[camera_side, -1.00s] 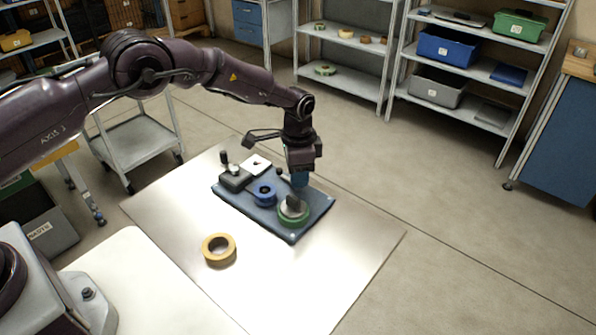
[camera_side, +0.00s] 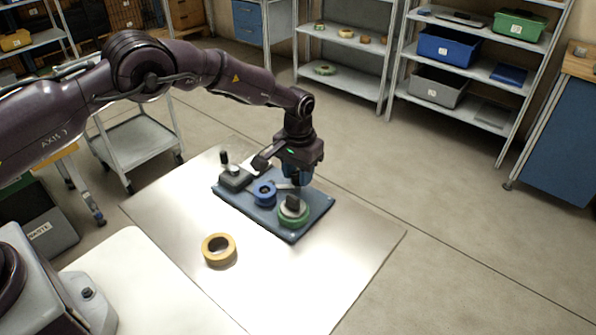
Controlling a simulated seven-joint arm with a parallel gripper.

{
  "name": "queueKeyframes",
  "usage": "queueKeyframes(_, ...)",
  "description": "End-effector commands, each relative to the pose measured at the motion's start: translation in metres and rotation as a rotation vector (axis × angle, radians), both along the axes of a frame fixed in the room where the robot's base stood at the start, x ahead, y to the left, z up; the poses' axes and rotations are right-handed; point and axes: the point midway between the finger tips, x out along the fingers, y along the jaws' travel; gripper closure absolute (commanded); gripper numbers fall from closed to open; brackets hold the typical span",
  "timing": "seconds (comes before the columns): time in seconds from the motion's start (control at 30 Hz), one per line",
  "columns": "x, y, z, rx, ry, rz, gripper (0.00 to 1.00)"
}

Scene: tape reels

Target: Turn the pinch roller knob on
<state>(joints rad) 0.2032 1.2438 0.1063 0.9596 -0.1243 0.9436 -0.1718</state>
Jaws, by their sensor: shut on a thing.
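The dark blue tape deck base (camera_side: 272,222) lies on the metal-topped table. My gripper (camera_side: 298,182) points down over its back right part, with blue fingertips low at the deck. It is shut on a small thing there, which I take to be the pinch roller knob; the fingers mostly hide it. A blue reel (camera_side: 264,193) sits left of my gripper, and a green reel (camera_side: 292,219) with a dark grey hub piece (camera_side: 293,202) is just in front. A grey block with a black upright handle (camera_side: 235,180) stands at the deck's left end.
A tan tape ring (camera_side: 219,250) lies on the table (camera_side: 330,275) in front of the deck. The table is clear to the right and front. Shelves with bins (camera_side: 447,45) and a trolley (camera_side: 135,137) stand well behind.

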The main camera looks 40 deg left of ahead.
Motion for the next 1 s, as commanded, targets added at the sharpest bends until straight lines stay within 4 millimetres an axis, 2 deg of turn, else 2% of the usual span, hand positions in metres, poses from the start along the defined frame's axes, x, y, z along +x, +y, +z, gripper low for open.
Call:
queueKeyframes(0.33, 0.0003, 0.0005, 0.001, 0.001, 0.0, 0.125, 0.9)
queueKeyframes(0.83, 0.0004, 0.0005, 0.0012, 0.001, 0.0, 0.141, 0.9)
queueKeyframes(0.87, 0.0004, 0.0005, 0.0012, 0.001, 0.0, 0.141, 0.62)
queueKeyframes(0.93, 0.0003, 0.0004, 0.0011, 0.001, 0.0, 0.141, 0.46)
queueKeyframes(0.97, 0.0003, 0.0004, 0.0011, 0.001, 0.0, 0.141, 0.41)
queueKeyframes(1.0, 0.0003, 0.0004, 0.0009, 0.001, 0.0, 0.141, 0.41)
